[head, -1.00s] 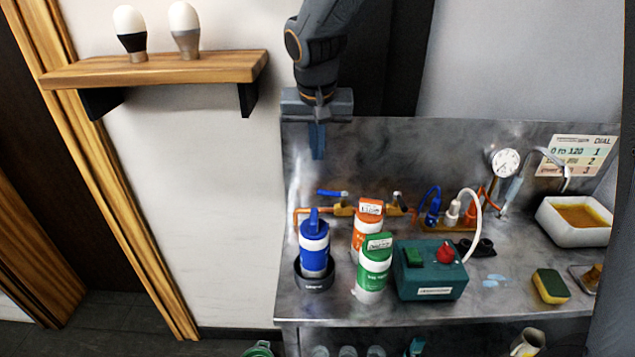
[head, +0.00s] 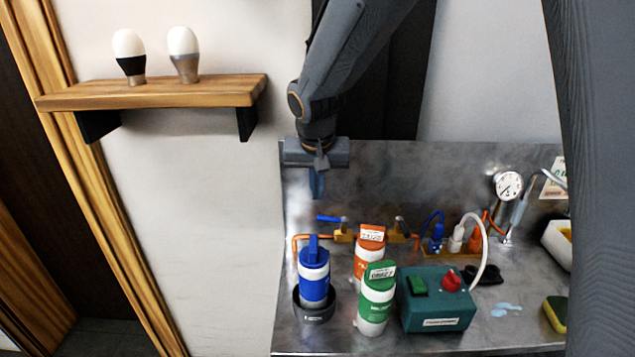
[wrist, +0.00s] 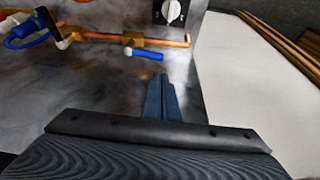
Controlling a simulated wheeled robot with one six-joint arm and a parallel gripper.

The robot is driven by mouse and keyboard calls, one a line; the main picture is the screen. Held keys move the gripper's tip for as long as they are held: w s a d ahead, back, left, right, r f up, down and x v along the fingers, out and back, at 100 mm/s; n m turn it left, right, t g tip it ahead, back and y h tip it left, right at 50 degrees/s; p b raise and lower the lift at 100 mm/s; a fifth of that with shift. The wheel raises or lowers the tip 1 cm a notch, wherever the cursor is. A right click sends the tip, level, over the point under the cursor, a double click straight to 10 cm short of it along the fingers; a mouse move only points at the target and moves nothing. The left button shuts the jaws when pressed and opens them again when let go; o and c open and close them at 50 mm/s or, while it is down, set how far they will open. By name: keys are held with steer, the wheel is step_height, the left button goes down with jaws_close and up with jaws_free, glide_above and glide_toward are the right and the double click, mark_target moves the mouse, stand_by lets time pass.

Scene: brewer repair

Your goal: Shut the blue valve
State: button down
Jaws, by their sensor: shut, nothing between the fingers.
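The blue valve is a blue lever (head: 328,218) on a brass body (head: 343,236) in the copper pipe at the back left of the steel bench. In the head view the lever lies roughly level, reaching left along the pipe. The wrist view shows the same lever (wrist: 148,54), with its handle pointing right along the pipe. My gripper (head: 317,190) is above the lever, pointing down, with blue fingertips. In the wrist view my gripper (wrist: 160,84) is shut and empty, with its tips apart from the lever.
A blue bottle (head: 314,278) in a dark ring, an orange bottle (head: 368,255) and a green bottle (head: 376,298) stand in front of the pipe. A teal box (head: 437,300) is to their right. A wooden shelf (head: 160,92) with two bulbs is at the left.

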mark_target(331, 219)
steer(key=shift+p+x, duration=0.65)
steer(key=shift+x, duration=2.35)
